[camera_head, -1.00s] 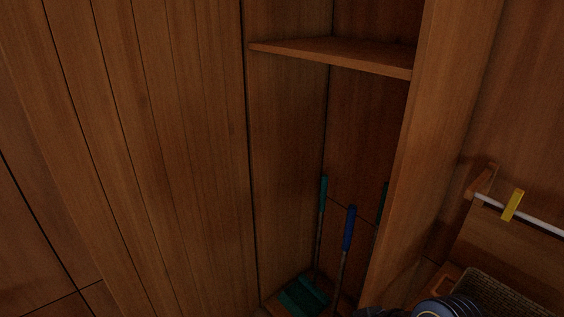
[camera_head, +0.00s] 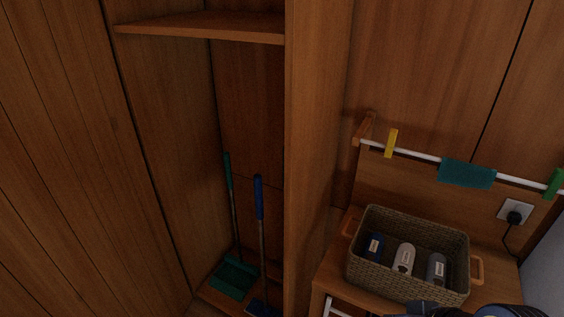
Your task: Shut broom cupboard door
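The broom cupboard (camera_head: 318,150) stands open in the head view, with a shelf (camera_head: 205,29) near its top. Inside are a green-handled broom (camera_head: 231,200) and a blue-handled tool (camera_head: 260,210), with a green dustpan-like piece (camera_head: 235,277) at the bottom. The cupboard door (camera_head: 75,140), of vertical wooden planks, fills the left of the view and stands open. Neither gripper's fingers can be made out. A dark rounded part, probably of my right arm, shows at the bottom right edge.
Right of the cupboard, a wicker basket (camera_head: 362,250) with several bottles stands on a wooden surface. Above it a white rail (camera_head: 425,157) carries a yellow clip (camera_head: 391,143), a teal cloth (camera_head: 467,173) and a green clip (camera_head: 554,183). A socket (camera_head: 515,212) with a plug is on the panel.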

